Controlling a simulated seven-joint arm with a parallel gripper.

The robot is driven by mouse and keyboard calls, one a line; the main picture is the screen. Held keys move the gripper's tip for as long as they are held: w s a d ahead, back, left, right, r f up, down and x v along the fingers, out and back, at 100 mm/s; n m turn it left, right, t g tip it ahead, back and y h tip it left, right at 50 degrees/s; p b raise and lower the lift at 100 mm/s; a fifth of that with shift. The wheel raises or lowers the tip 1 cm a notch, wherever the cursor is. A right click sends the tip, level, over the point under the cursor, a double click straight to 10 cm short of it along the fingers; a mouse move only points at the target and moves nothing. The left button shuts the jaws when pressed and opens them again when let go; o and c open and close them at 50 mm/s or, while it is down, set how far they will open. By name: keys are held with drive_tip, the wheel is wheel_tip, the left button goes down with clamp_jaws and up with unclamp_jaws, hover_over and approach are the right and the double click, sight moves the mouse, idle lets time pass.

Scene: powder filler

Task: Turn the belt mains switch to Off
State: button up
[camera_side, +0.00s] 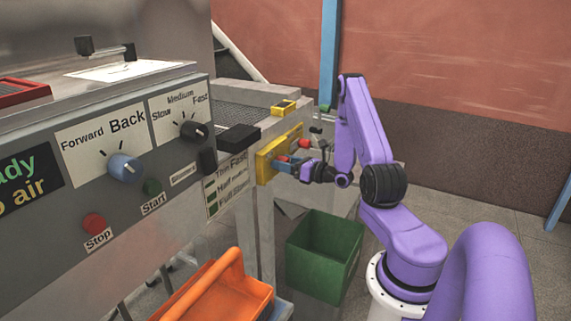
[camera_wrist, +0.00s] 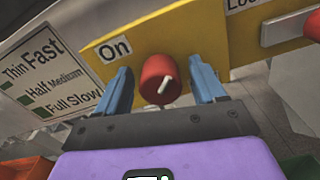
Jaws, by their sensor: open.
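The belt mains switch is a red round knob (camera_wrist: 159,80) with a white pointer mark, on a yellow panel (camera_wrist: 185,38) beside an "On" label (camera_wrist: 114,48). The mark runs slanted from lower left to upper right. My gripper (camera_wrist: 160,82) is open, with one blue finger on each side of the knob. I cannot tell whether the fingers touch it. The "Off" label is not visible. In the side view my gripper (camera_side: 287,165) is at the front of the yellow panel (camera_side: 266,168), and the knob there is largely hidden.
A second red control (camera_wrist: 312,27) sits on the panel's right, near a partly cut-off label. A green bin (camera_side: 322,255) stands below my arm. An orange basket (camera_side: 225,290) is at lower left. The grey control box (camera_side: 150,215) with knobs is left of the panel.

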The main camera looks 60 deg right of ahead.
drive_tip(key=c, duration=1)
drive_tip(key=shift+n, duration=0.3)
drive_tip(key=n, duration=0.3)
drive_tip(key=shift+n, duration=0.4)
drive_tip(key=shift+c, duration=0.2)
drive_tip(key=n, duration=0.4)
drive_tip(key=shift+n, duration=0.3)
drive_tip(key=n, duration=0.4)
drive_tip(key=shift+a+f+n, duration=0.1)
drive_tip(key=shift+n, duration=2.3)
